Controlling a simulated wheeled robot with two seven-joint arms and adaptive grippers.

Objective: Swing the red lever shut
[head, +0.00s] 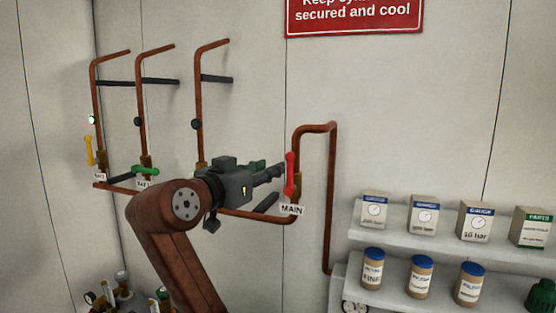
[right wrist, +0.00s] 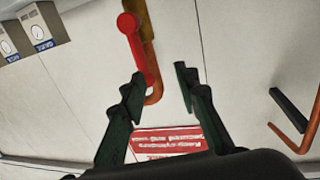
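The red lever (head: 290,175) stands about upright along the copper pipe above the MAIN label (head: 292,210) in the head view. My right gripper (head: 281,171) points at it from the left, its fingertips close to the lever. In the right wrist view the red lever (right wrist: 136,45) lies beyond the fingertips, toward the left finger. The right gripper (right wrist: 159,74) is open, with a clear gap between its dark green fingers. I cannot tell whether a finger touches the lever. My left gripper is not in view.
A yellow lever (head: 88,150) and a green lever (head: 145,170) sit on pipes at the left. Shelves (head: 400,248) with gauge boxes and jars stand at the right. Bottles (head: 125,295) stand low at the left. A red sign (head: 354,15) hangs above.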

